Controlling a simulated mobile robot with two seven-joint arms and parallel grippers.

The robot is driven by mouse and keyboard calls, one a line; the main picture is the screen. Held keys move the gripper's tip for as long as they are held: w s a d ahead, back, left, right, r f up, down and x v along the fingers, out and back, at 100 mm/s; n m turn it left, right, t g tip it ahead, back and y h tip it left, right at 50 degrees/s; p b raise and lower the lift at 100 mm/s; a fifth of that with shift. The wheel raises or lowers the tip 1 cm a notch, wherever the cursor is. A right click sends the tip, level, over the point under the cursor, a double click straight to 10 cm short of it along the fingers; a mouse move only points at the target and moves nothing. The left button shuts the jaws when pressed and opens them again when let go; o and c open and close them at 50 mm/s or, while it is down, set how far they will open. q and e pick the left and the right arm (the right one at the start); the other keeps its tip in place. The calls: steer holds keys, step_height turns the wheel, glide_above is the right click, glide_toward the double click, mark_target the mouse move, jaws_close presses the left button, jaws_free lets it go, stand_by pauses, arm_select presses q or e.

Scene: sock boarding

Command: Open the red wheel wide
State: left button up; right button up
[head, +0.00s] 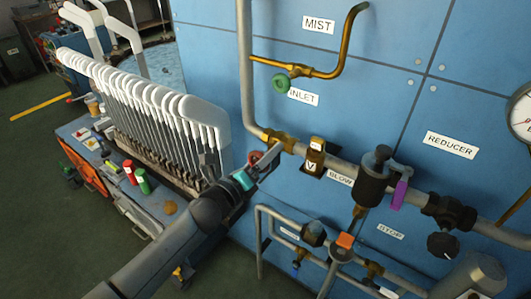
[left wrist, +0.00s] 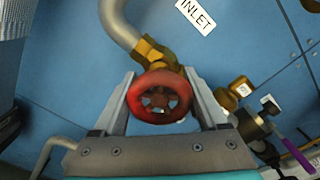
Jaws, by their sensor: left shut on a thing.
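The red wheel (left wrist: 179,87) sits on a brass valve (left wrist: 152,52) on the grey pipe below the INLET label. In the left wrist view it lies between the two fingers of my left gripper (left wrist: 160,95), which is shut on it at its two sides. In the head view the red wheel (head: 256,156) is partly hidden by my left gripper (head: 262,164), which reaches in from the lower left. How far the wheel is turned cannot be told. My right gripper is not in view.
A green wheel (head: 281,82) on a brass pipe is above. A brass fitting marked V (head: 314,160) and a dark valve with a purple lever (head: 399,194) are to the right. A rack of white sock boards (head: 165,105) stands left, close to my arm.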

arm_select(q)
steer(key=shift+n, duration=0.3)
steer(key=o, duration=1.3)
steer(key=shift+s, duration=0.1)
steer(key=p+v, duration=0.1)
steer(key=v, duration=1.4)
